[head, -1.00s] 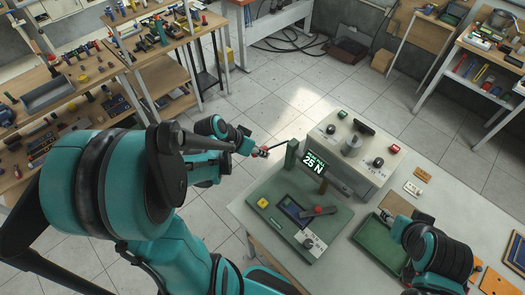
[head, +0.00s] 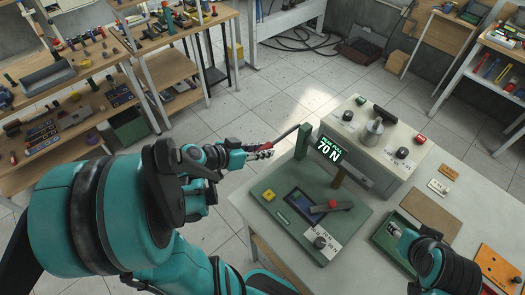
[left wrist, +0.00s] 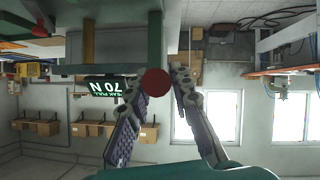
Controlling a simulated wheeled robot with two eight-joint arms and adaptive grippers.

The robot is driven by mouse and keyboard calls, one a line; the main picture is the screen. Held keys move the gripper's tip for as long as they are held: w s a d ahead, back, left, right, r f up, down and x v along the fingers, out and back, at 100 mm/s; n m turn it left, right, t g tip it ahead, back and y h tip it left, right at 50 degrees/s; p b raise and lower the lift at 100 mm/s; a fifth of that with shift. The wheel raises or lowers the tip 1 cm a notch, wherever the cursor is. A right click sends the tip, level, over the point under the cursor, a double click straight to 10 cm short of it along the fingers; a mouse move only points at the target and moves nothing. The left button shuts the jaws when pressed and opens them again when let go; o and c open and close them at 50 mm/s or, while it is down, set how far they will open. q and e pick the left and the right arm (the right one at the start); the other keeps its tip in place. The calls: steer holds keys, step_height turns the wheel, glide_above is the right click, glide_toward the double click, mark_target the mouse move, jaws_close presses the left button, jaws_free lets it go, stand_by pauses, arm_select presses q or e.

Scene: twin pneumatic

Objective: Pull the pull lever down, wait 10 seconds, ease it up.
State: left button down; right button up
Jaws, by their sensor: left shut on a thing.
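In the left wrist view the round red knob (left wrist: 155,82) shows between the two fingers (left wrist: 164,95). The display (head: 329,148) by the post reads 70 N; its smaller top line reads as peak pull. My right gripper (head: 396,231) is over a green tray at the right; its fingers are too small to judge.
The green base plate (head: 285,228) carries a yellow button (head: 268,195), a dark panel and a red-tipped handle (head: 333,206). A grey box (head: 362,145) with knobs stands behind. The green tray (head: 380,239) and an orange plate (head: 497,268) lie right. Floor left of the table is clear.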

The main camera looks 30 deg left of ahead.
arm_select(q)
steer(key=c, duration=1.3)
jaws_free()
steer(key=shift+r, duration=0.1)
steer(key=v, duration=1.2)
